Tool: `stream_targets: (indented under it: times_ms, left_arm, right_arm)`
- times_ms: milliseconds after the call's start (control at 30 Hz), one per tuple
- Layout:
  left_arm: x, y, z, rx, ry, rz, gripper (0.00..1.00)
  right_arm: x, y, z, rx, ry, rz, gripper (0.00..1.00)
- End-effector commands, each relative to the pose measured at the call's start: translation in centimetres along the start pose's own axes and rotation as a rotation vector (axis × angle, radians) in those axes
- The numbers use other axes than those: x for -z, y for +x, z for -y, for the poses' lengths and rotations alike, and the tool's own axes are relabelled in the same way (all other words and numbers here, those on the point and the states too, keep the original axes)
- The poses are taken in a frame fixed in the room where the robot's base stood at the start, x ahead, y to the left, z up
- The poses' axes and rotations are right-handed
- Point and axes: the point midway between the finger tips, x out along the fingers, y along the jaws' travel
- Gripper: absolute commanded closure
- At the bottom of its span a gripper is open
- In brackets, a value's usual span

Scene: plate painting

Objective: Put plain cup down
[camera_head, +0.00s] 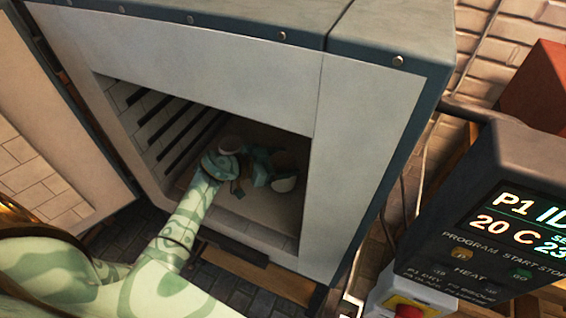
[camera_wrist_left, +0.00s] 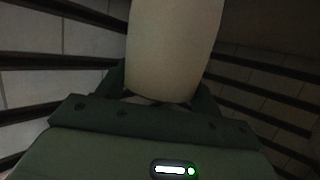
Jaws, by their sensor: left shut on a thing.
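The plain cup (camera_wrist_left: 172,50) is cream and smooth and fills the upper middle of the left wrist view. My left gripper (camera_wrist_left: 165,95) is shut on it, with a dark finger on each side. In the head view my left arm reaches through the open front of the kiln (camera_head: 215,70), and the left gripper (camera_head: 264,170) is deep inside. Pale rounded shapes show at its tip there; the arm and shadow make the cup's outline unclear. I cannot tell whether the cup touches the kiln floor (camera_head: 245,208). My right gripper is not in view.
The kiln door (camera_head: 55,130) stands open at the left. Dark grooves line the kiln's inner side walls, close around the gripper. A control box (camera_head: 490,215) with a lit display is at the right, above a red button (camera_head: 408,311). Bare kiln floor shows in front of the gripper.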

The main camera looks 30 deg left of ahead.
Motion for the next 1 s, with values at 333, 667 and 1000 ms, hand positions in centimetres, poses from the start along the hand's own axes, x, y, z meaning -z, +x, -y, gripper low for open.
stream_targets:
  times_ms: [333, 667, 1000]
  left_arm:
    - [-0.1, 0.1, 0.0, -0.001, 0.001, 0.000, 0.12]
    - [0.1, -0.6, 0.0, 0.001, 0.001, 0.001, 0.12]
    - [0.3, -8.1, 0.0, 0.001, 0.003, 0.003, 0.12]
  right_arm:
    - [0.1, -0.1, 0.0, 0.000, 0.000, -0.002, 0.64]
    - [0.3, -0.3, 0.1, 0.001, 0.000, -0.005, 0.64]
    - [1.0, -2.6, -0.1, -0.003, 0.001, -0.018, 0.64]
